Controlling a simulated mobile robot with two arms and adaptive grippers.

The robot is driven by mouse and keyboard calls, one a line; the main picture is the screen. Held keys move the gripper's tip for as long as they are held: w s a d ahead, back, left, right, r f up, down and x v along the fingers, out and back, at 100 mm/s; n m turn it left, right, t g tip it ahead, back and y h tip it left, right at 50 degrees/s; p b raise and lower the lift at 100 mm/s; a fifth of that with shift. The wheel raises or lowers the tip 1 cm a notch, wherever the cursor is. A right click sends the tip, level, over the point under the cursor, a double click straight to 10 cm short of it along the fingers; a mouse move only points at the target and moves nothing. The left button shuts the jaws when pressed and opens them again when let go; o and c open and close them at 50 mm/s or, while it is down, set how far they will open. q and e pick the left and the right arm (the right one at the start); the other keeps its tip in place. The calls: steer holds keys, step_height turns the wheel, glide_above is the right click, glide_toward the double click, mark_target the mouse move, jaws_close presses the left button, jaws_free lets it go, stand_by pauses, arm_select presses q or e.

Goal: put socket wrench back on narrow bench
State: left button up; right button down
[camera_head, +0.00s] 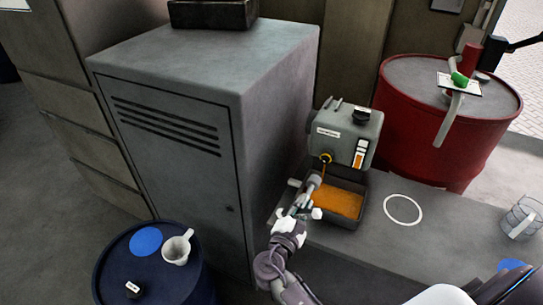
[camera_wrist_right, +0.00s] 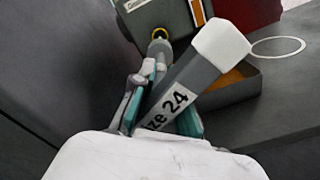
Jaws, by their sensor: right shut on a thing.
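The socket wrench (camera_wrist_right: 206,79) has a grey bar, a pale block at one end and a label partly reading "ze 24". My right gripper (camera_wrist_right: 155,112) is shut on it; in the head view the right gripper (camera_head: 298,207) is in front of the orange-filled tray. A grey cylindrical piece (camera_wrist_right: 158,52) points at the yellow ring on the grey tank; I cannot tell whether it touches the ring. A grey bench top (camera_head: 440,225) carries the tank and tray; I cannot tell if it is the narrow bench. My left gripper is not in view.
The grey tank (camera_head: 346,130) stands behind the tray (camera_head: 344,222). A grey cabinet (camera_head: 185,150) rises left of my right arm. A red drum (camera_head: 425,150) stands behind the bench. A blue drum (camera_head: 165,285) holds a white mug (camera_head: 177,247). A white ring (camera_head: 403,210) marks clear bench top.

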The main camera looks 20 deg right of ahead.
mark_target(307, 211)
steer(key=shift+s+r, duration=0.1)
steer(key=s+r+n+t+y, duration=0.1)
steer(key=s+a+r+n+t+y, duration=0.1)
steer(key=s+r+n+y, duration=0.1)
steer(key=s+a+r+n+t+y, duration=0.1)
steer(key=t+y, duration=0.1)
steer(key=shift+s+r+n, duration=0.15)
steer(key=shift+s+n, duration=0.15)
steer(key=s+a+r+n+t+y, duration=0.2)
steer(key=s+a+r+n+y, duration=0.3)
steer(key=s+a+r+y, duration=0.2)
steer(key=shift+s+a+r+y, duration=0.25)
steer(key=shift+s+a+y, duration=0.05)
steer(key=shift+a+y, duration=0.45)
